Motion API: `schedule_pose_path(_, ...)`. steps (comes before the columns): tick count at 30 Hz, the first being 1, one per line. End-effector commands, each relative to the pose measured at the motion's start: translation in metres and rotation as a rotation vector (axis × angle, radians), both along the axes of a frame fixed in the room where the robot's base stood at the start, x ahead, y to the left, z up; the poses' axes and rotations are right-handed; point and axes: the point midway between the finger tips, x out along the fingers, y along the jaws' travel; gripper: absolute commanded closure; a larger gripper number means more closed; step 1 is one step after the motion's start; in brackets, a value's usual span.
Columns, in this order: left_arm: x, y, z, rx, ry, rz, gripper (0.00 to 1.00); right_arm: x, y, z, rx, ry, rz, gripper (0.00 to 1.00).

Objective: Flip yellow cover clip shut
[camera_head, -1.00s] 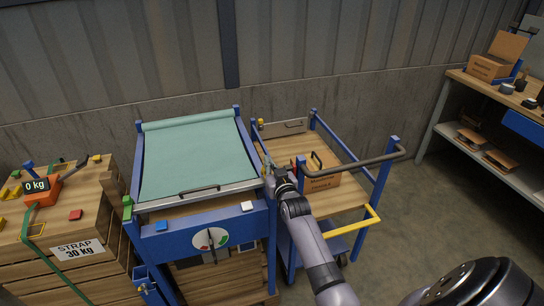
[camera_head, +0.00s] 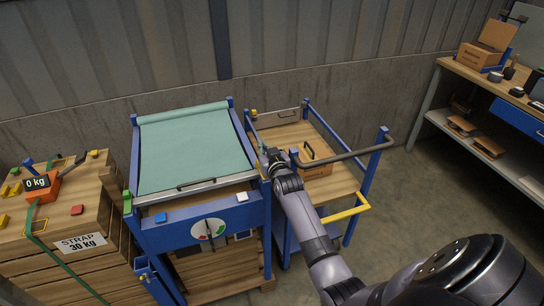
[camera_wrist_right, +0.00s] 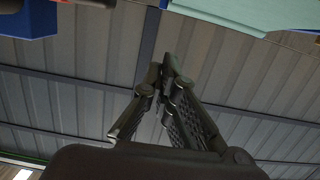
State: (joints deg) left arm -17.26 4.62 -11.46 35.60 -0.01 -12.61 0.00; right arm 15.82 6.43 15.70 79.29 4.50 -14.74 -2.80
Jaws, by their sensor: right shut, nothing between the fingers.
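A teal cover (camera_head: 195,150) lies stretched over a blue frame (camera_head: 205,224), with a dark handle at its front edge. A small yellow piece (camera_head: 253,113) shows at the back left corner of the cart; I cannot tell whether it is the cover clip. My right gripper (camera_head: 266,155) is at the cover's right side, by the cart's left edge, in front of that yellow piece and apart from it in the picture. In the right wrist view the gripper's fingers (camera_wrist_right: 170,68) are together and hold nothing. The teal cover also shows there (camera_wrist_right: 255,12). My left gripper is out of view.
The cart (camera_head: 345,184) carries a cardboard box (camera_head: 318,170) and has a yellow bar (camera_head: 345,213) at its front. A strapped wooden crate (camera_head: 75,218) with several coloured blocks and an orange scale (camera_head: 43,188) stands left. A workbench (camera_head: 480,89) is at the right.

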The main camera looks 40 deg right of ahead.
Motion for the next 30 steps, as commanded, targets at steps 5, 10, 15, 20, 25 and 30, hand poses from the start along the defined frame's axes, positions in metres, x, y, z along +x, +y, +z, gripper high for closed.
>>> schedule_pose_path(5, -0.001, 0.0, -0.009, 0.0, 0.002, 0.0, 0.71, -0.033, 0.01, -0.003, 0.001, 0.008, 0.0, 1.0)
schedule_pose_path(10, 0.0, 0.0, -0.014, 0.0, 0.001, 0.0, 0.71, -0.06, 0.017, 0.004, 0.002, 0.009, 0.0, 1.0)
schedule_pose_path(15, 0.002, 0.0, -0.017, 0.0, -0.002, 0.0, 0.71, -0.079, 0.023, 0.009, 0.004, 0.009, 0.0, 1.0)
schedule_pose_path(20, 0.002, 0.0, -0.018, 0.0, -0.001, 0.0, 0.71, -0.086, 0.025, 0.013, 0.003, 0.007, 0.0, 1.0)
schedule_pose_path(25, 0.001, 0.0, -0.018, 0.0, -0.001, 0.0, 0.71, -0.087, 0.025, 0.013, 0.004, 0.009, 0.0, 1.0)
schedule_pose_path(30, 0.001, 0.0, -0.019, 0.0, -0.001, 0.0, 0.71, -0.088, 0.035, -0.024, 0.013, 0.071, 0.019, 1.0)
